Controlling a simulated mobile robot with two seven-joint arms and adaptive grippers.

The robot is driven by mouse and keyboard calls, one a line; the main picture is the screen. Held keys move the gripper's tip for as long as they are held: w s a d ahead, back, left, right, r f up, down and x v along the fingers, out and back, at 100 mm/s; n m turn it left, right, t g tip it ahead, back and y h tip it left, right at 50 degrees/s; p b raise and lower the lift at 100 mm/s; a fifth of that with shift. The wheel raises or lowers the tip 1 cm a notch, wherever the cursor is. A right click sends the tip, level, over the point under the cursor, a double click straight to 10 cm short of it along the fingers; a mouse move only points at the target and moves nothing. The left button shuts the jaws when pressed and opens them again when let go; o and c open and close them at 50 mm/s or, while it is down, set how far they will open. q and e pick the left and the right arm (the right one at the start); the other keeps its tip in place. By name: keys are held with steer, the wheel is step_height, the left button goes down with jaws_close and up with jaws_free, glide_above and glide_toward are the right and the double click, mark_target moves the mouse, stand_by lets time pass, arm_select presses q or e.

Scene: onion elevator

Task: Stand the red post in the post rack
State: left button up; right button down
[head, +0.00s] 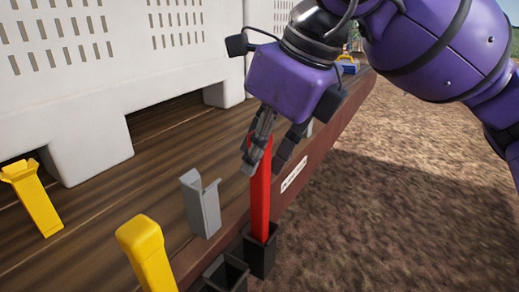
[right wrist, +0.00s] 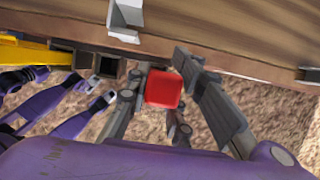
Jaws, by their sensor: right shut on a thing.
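The red post (head: 260,195) stands about upright in the head view. Its lower end is inside the mouth of a black square socket (head: 260,258) of the post rack at the deck's edge; how deep it sits is hidden. My right gripper (head: 264,166) is shut on the post's upper part, one finger on each side. In the right wrist view, the post's square top (right wrist: 163,89) shows between the fingers (right wrist: 161,72). A second black socket (head: 228,273) beside it looks empty.
A yellow post (head: 147,250) stands at the front, left of the sockets. A grey bracket (head: 201,203) and a yellow bracket (head: 32,197) stand on the wooden deck (head: 95,220). A white slatted bin (head: 110,75) fills the back left. Bare ground lies right of the deck.

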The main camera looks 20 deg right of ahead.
steer(key=c, duration=1.5)
jaws_free()
steer(key=shift+o, duration=0.2)
